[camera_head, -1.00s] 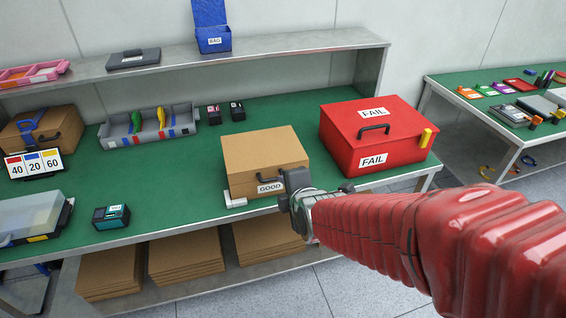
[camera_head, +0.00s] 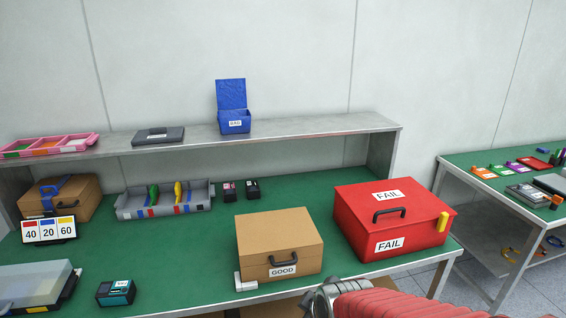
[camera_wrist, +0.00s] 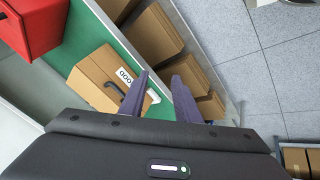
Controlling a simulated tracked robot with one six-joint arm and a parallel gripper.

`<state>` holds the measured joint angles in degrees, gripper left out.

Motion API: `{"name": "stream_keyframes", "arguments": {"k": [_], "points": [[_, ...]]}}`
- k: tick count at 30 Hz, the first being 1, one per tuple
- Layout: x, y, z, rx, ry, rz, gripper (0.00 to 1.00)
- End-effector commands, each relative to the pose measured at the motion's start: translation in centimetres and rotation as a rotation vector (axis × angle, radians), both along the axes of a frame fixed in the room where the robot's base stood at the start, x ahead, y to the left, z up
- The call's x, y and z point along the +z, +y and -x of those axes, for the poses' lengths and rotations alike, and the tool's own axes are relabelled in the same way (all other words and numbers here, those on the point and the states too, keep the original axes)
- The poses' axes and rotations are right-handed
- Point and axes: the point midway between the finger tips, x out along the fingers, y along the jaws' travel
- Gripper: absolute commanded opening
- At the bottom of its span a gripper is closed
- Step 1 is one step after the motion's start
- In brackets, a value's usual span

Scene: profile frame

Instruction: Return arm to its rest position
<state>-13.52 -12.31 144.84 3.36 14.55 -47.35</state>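My gripper (camera_wrist: 161,82) shows in the wrist view with its two dark purple fingers apart and nothing between them. It points down past the bench's front edge, with the GOOD box behind the left finger. In the head view only my red arm and its grey wrist joint show at the bottom right, in front of the bench; the fingers are hidden or out of frame there.
The brown GOOD box (camera_head: 280,245) and red FAIL box (camera_head: 392,220) stand closed near the front edge of the green bench (camera_head: 185,255). A small dark device (camera_head: 116,292) lies left. Cardboard stacks (camera_wrist: 155,35) lie under the bench. Floor in front is clear.

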Motion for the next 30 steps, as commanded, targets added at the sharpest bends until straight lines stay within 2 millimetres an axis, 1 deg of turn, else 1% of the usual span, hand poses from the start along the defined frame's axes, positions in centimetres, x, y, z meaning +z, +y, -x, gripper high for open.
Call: {"name": "stream_keyframes", "arguments": {"k": [8,15,19,22,24,27,30], "points": [[2.1,-2.7,4.3,-0.356,0.168,-0.145,0.30],[5.2,-5.5,8.7,-0.681,0.260,-0.250,0.30],[7.1,-7.0,10.6,-0.805,0.266,-0.291,0.30],[8.6,-8.0,11.6,-0.860,0.246,-0.315,0.30],[9.7,-8.6,12.0,-0.873,0.216,-0.330,0.30],[11.2,-9.3,12.2,-0.886,0.166,-0.356,0.30],[11.9,-9.8,12.3,-0.897,0.137,-0.370,0.30]]}}
